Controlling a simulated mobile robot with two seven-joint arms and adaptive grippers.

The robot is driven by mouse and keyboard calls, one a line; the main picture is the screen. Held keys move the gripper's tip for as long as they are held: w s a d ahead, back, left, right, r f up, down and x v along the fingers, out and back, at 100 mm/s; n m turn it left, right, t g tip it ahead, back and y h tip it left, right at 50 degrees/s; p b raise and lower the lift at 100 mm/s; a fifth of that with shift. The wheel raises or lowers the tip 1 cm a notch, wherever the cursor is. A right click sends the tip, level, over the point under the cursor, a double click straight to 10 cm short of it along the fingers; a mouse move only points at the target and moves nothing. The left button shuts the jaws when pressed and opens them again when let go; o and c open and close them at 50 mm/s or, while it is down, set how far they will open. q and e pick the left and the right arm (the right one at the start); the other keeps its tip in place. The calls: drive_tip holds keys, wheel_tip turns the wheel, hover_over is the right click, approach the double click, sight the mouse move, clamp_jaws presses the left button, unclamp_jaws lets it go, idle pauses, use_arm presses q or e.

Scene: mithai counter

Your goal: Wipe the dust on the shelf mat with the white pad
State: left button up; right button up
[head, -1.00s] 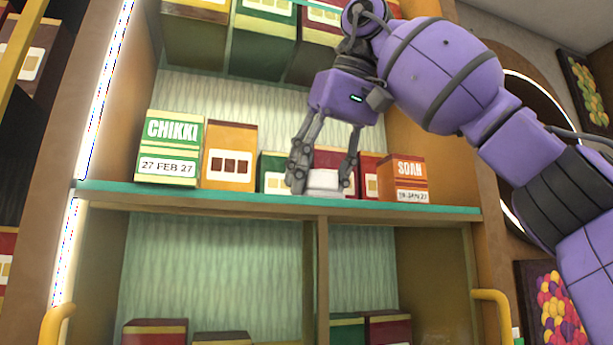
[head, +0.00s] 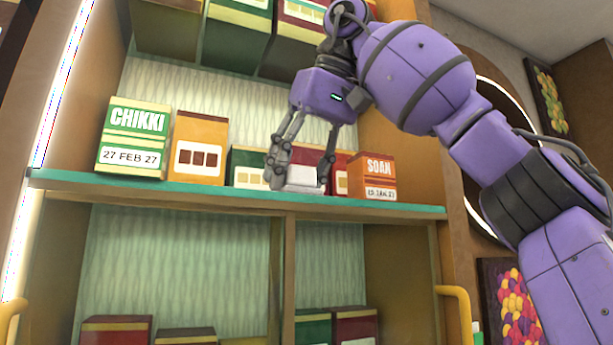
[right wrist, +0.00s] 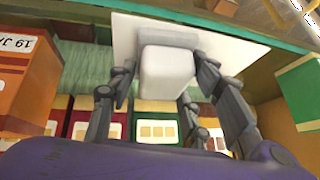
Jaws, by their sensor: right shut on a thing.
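The white pad (head: 303,176) is low at the teal-edged shelf, between the fingers of my right gripper (head: 299,180). In the right wrist view the pad (right wrist: 168,75) is a pale block with a grey band at its base, and my right gripper is shut on it from both sides. The shelf mat (right wrist: 125,48) shows there as a flat white sheet against the pad's base. I cannot make out dust on the visible part of the mat. In the head view the mat is not clearly seen. My left gripper is out of view.
A green CHIKKI box (head: 134,137) and an orange box (head: 199,150) stand left of the gripper. An orange SOAN box (head: 372,177) stands close on its right. More boxes stand behind. Boxes on the upper shelf (head: 237,30) are close to my arm.

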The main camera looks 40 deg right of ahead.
drive_tip(key=shift+w+a, duration=0.2)
drive_tip(key=shift+a, duration=0.65)
drive_tip(key=shift+w+a+f, duration=0.1)
drive_tip(key=shift+w+a, duration=0.2)
drive_tip(key=shift+a, duration=0.85)
drive_tip(key=shift+w+a+f, duration=0.1)
drive_tip(key=shift+w+a, duration=0.2)
drive_tip(key=shift+a, duration=0.85)
drive_tip(key=shift+w+a, duration=0.3)
drive_tip(key=shift+a, duration=0.85)
wheel_tip(320, 180, up, 5)
drive_tip(key=shift+d+r, duration=0.1)
drive_tip(key=shift+r, duration=0.45)
